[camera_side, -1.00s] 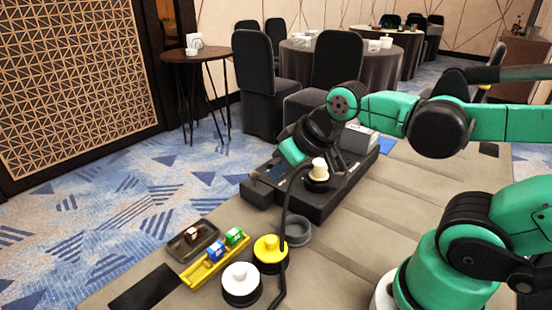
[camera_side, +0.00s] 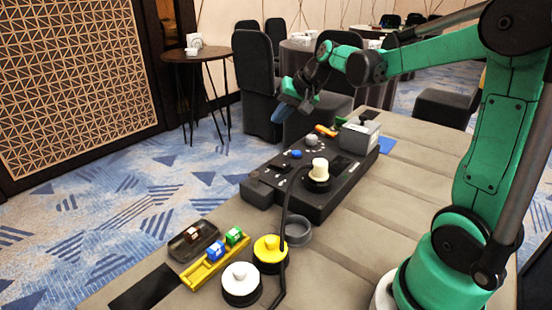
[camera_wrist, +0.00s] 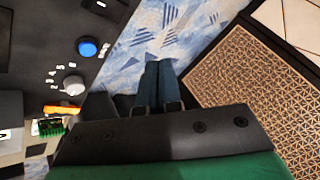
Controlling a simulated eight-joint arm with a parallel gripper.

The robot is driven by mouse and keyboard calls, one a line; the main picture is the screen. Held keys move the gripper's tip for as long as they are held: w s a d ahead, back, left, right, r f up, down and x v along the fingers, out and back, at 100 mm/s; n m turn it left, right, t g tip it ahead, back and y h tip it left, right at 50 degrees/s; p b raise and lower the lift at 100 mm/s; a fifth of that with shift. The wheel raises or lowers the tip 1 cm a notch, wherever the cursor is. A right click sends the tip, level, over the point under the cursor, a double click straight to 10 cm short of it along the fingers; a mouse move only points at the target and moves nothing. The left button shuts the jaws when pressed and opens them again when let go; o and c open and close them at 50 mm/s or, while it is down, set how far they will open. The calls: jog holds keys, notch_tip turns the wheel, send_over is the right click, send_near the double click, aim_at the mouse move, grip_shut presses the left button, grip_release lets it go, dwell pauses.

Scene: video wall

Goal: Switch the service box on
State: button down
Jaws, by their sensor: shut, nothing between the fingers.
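The long black box (camera_side: 330,196), which I take for the service box, lies on the table. Its top bears a blue round knob (camera_side: 296,154), a grey knob (camera_side: 311,141), an orange lever (camera_side: 326,131) and a cream knob on a black base (camera_side: 319,170). My gripper (camera_side: 278,116) is shut and empty, above and beyond the box's far side, touching nothing. In the wrist view its dark blue fingers (camera_wrist: 152,66) are together over the carpet. The blue knob (camera_wrist: 88,47), grey knob (camera_wrist: 73,86) and orange lever (camera_wrist: 62,110) show to their left.
A grey block (camera_side: 358,138) stands at the box's far right end. A black cable runs from the box to the front. A yellow rack (camera_side: 205,269), a dark tray (camera_side: 184,247), a yellow knob (camera_side: 270,249) and a white knob (camera_side: 240,279) stand in front.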

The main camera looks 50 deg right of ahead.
send_near(279, 165)
jog(key=shift+w+r+x, duration=0.15)
jog(key=shift+x, duration=0.8)
jog(key=shift+w+r+x, duration=0.1)
jog(key=shift+w+x, duration=0.1)
jog(key=shift+x, duration=0.75)
jog(key=shift+w+r+x, duration=0.15)
jog(key=shift+x, duration=0.8)
jog(key=shift+f, duration=0.15)
jog(key=shift+f, duration=0.25)
jog(key=shift+s+f, duration=0.1)
jog(key=shift+f, duration=0.3)
dwell(0.3)
dwell(0.4)
jog(key=shift+r, duration=0.8)
